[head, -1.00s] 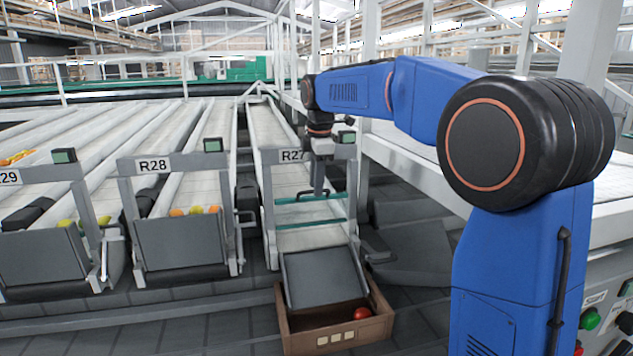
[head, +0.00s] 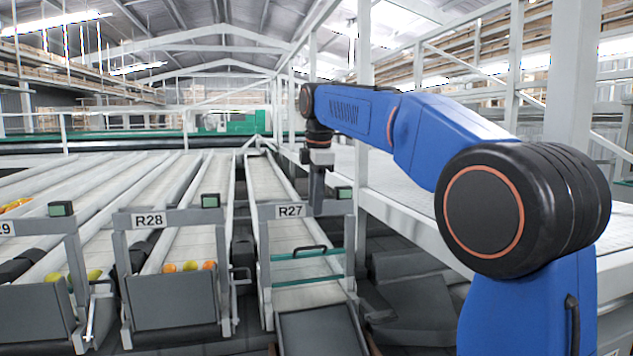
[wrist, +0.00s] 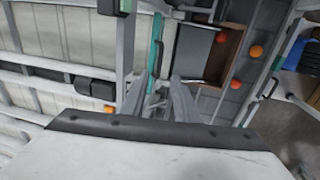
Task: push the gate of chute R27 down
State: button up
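Chute R27 carries its label (head: 289,211) on a grey crossbar. Below it a clear pane with green edges (head: 300,269), the gate, spans the chute, with a black handle (head: 310,248) along its top. The chute's grey end flap (head: 322,332) slopes down towards the front. My gripper (head: 317,208) points down in front of the crossbar's right part, above the gate and apart from it. In the wrist view my gripper's two grey fingers (wrist: 165,88) stand apart with nothing held; a green pane edge (wrist: 157,28) shows beyond them.
A brown box (wrist: 229,58) sits below the flap, with a red fruit (wrist: 221,37) in it. Orange fruits (wrist: 255,52) show beside it. Chute R28 (head: 146,220) stands to the left with fruit behind its upright flap. A white frame post (head: 362,170) stands close on the right.

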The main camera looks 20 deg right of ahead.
jog(key=shift+s+r, duration=0.2)
jog(key=shift+r, duration=0.7)
jog(key=shift+s+r, duration=0.15)
jog(key=shift+r, duration=0.8)
jog(key=shift+s+r, duration=0.2)
jog(key=shift+r, duration=0.7)
jog(key=shift+c, duration=0.7)
